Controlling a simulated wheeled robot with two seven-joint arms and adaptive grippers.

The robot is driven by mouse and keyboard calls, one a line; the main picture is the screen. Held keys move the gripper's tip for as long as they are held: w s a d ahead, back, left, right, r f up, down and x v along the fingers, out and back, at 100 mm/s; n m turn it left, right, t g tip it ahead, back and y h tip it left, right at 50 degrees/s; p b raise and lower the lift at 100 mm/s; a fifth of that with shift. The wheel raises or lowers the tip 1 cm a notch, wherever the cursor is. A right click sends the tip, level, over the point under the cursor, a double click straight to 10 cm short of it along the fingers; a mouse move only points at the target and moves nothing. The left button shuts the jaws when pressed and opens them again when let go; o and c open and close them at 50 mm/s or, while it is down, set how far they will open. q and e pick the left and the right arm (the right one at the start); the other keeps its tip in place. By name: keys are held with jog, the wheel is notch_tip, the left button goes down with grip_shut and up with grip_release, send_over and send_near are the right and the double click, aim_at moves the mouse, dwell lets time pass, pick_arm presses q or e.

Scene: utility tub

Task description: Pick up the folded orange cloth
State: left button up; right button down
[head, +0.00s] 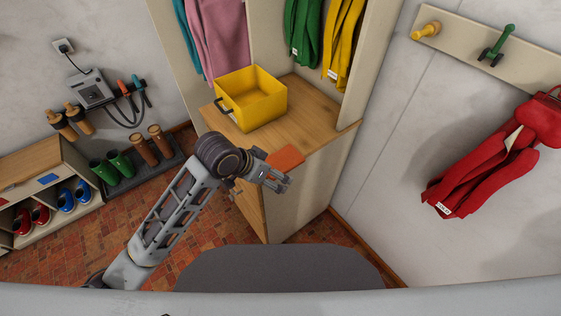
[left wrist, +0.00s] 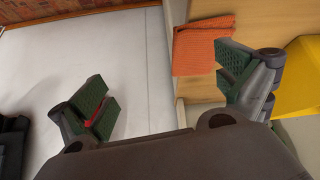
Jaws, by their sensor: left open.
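The folded orange cloth (head: 287,158) lies at the front edge of the wooden bench top (head: 318,133) and seems to reach a little past that edge. It also shows in the left wrist view (left wrist: 200,48) as a flat, ribbed orange piece, close to the right-hand finger. My left gripper (head: 275,182) is open and empty, just in front of the cloth. In the left wrist view, its green-padded fingers (left wrist: 166,86) stand wide apart. The cloth is not between the pads; whether the nearer finger touches it, I cannot tell. My right gripper is not in view.
A yellow tub (head: 252,98) with a dark handle stands on the bench behind the cloth. Pink, green and yellow garments (head: 218,38) hang above. A red garment (head: 495,155) hangs on the right wall. A shoe shelf (head: 45,180) and boots stand at the left.

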pick_arm(q)
jog(key=w+a+r+m+g+y, duration=0.1)
jog(key=w+r+m, duration=0.1)
jog(key=w+r, duration=0.3)
jog(key=shift+w+a+r, duration=0.2)
jog(key=shift+w+a, duration=0.05)
jog(key=shift+w, duration=1)
jog(key=shift+f+g+y, duration=0.1)
jog(key=shift+g+y, duration=0.2)
send_over(279, 160)
jog(key=s+a, duration=0.2)
jog(key=f, duration=0.7)
jog(key=shift+w+d+f, duration=0.1)
jog(key=shift+d+f, duration=0.1)
jog(key=shift+d, duration=0.05)
jog(key=shift+f, duration=0.2)
jog(key=shift+d, duration=0.1)
jog(key=shift+a+p+x, duration=0.2)
jog(key=shift+p+x, duration=0.3)
jog(key=shift+x, duration=2.1)
jog(key=shift+w, duration=0.15)
